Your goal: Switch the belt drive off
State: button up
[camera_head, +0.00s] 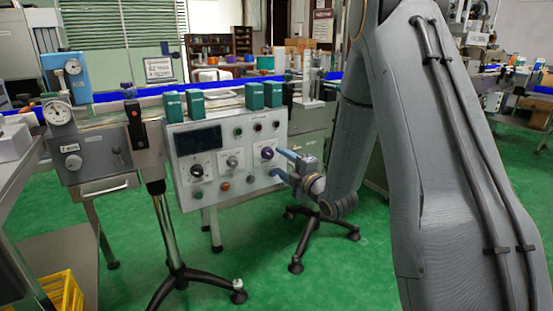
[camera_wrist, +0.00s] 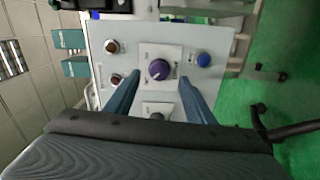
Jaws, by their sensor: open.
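The light grey control panel (camera_head: 215,207) carries several dials and lamps; its labels are too small to read, so I cannot tell which control is the belt drive. A purple knob (camera_head: 267,153) sits at the panel's right end on a white plate. In the wrist view the purple knob (camera_wrist: 159,69) shows between and just beyond my fingertips, with a light pointer mark on its lower right. My gripper (camera_head: 279,162) is open, its two blue fingers pointing at the panel; in the wrist view they (camera_wrist: 160,80) flank the knob. I cannot tell whether they touch it.
A blue button (camera_wrist: 203,59) lies right of the knob in the wrist view, close to one finger. Dark red lamps (camera_wrist: 112,46) lie to its left. A grey knob (camera_head: 231,161) and a black knob (camera_head: 197,170) sit along the panel. Green boxes (camera_head: 254,96) stand above it.

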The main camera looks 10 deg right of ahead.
jog(key=v, duration=0.3)
jog(key=shift+s+d, duration=0.1)
jog(key=shift+s, duration=0.15)
jog(key=s+a+f+m+g+h, duration=0.2)
jog(key=s+a+m+g+h, duration=0.1)
jog(key=s+a+m+g, duration=0.65)
jog(key=s+a+r+m+g+h, duration=0.1)
jog(key=s+a+m+g, duration=0.25)
jog(key=s, duration=1.15)
jog(key=s+a+r+m+g+h, duration=0.1)
jog(key=s+a+m+g, duration=0.3)
jog(key=s, duration=1.2)
jog(key=d+r+m+p, duration=0.3)
jog(key=d+r+p, duration=1)
jog(key=r+p, duration=0.5)
jog(key=p, duration=0.6)
jog(key=shift+d+m+h, duration=0.3)
jog(key=shift+d, duration=0.1)
